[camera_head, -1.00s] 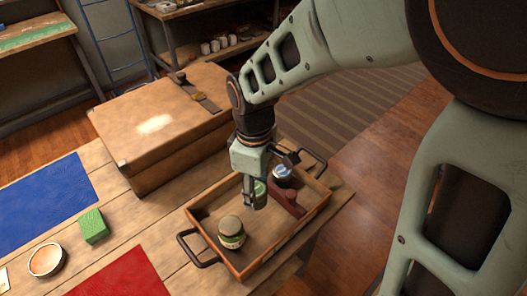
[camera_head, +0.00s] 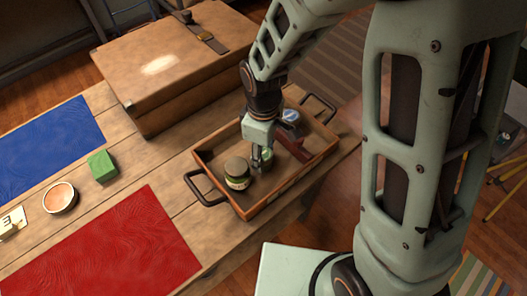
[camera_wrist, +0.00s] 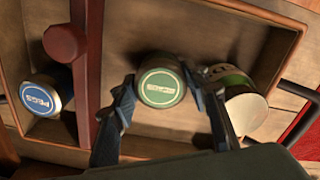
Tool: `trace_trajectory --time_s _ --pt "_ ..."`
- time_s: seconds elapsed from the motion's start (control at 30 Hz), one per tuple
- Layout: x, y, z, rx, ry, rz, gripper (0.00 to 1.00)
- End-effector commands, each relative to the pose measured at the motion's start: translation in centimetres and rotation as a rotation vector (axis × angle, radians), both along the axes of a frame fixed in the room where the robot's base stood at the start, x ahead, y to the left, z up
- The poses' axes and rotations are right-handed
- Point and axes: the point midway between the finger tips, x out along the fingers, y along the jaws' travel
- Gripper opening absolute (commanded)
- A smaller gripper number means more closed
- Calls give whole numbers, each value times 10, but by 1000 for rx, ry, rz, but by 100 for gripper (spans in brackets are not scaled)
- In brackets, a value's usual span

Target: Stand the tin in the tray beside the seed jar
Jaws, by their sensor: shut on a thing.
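The green-lidded tin (camera_wrist: 161,86) is upright between the fingers of my gripper (camera_wrist: 163,104), which is shut on it. In the head view the tin (camera_head: 267,157) is low inside the wooden tray (camera_head: 239,205), partly hidden by my gripper (camera_head: 261,158). In the wrist view the jar (camera_wrist: 243,108) is at the right, close beside my right-hand finger. I cannot tell whether the tin touches the tray floor.
A blue-lidded tin (camera_wrist: 42,97) stands beyond the tray's dark red divider (camera_wrist: 88,75), which has a knob. A large case (camera_head: 165,60) lies behind the tray. A green block (camera_head: 102,166), round bowl (camera_head: 60,197) and red mat (camera_head: 105,250) are to the left.

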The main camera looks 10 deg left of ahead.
Motion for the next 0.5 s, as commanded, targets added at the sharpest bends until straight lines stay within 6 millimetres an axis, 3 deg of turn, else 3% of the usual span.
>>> trace_trajectory --time_s 0.17,0.2,0.33,0.5 --pt "0 0 -5 0 0 0 16" --pt "0 0 -4 0 0 0 46" --pt "0 0 -3 0 0 0 60" --pt "0 0 -3 0 0 0 60"
